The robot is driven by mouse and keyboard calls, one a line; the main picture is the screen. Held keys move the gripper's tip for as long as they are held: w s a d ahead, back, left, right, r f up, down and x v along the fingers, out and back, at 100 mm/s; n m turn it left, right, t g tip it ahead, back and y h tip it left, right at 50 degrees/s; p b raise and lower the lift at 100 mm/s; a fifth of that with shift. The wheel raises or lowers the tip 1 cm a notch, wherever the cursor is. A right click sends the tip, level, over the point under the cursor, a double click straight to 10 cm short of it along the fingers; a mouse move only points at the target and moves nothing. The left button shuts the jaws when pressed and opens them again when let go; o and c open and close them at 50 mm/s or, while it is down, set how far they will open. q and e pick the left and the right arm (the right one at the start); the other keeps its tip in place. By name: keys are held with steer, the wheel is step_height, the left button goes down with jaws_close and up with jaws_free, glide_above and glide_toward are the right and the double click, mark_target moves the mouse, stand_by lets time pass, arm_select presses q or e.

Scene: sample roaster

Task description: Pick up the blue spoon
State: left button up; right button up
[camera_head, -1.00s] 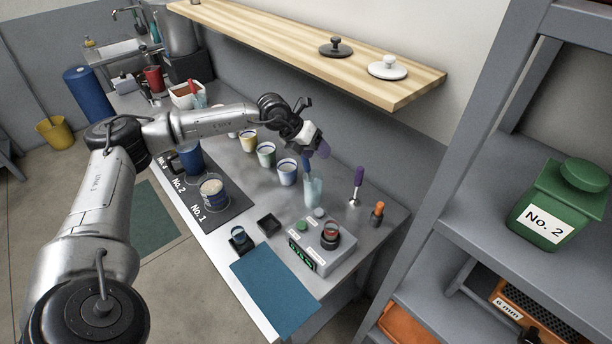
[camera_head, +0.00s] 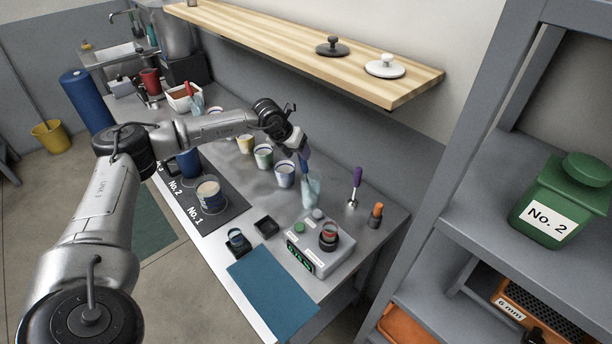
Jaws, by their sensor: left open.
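The blue spoon (camera_head: 305,170) stands in a pale clear cup (camera_head: 312,190) near the back of the metal bench, its blue handle pointing up. My left gripper (camera_head: 303,153) is open at the top of this handle, pointing down. Whether the fingers straddle the handle or are just beside it cannot be told, since the gripper partly covers it. My right gripper is out of view.
A purple-handled spoon (camera_head: 356,182) stands right of the cup, with an orange-topped item (camera_head: 376,211) beyond. Several tins, including a blue-white one (camera_head: 285,174), stand left. A scale (camera_head: 312,253) and blue mat (camera_head: 273,293) lie in front. A wooden shelf (camera_head: 290,45) hangs above.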

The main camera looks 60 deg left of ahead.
mark_target(300, 158)
arm_select(q)
steer(key=shift+b+x, duration=0.45)
steer(key=shift+x, duration=2.2)
steer(key=shift+s, duration=0.2)
jaws_close()
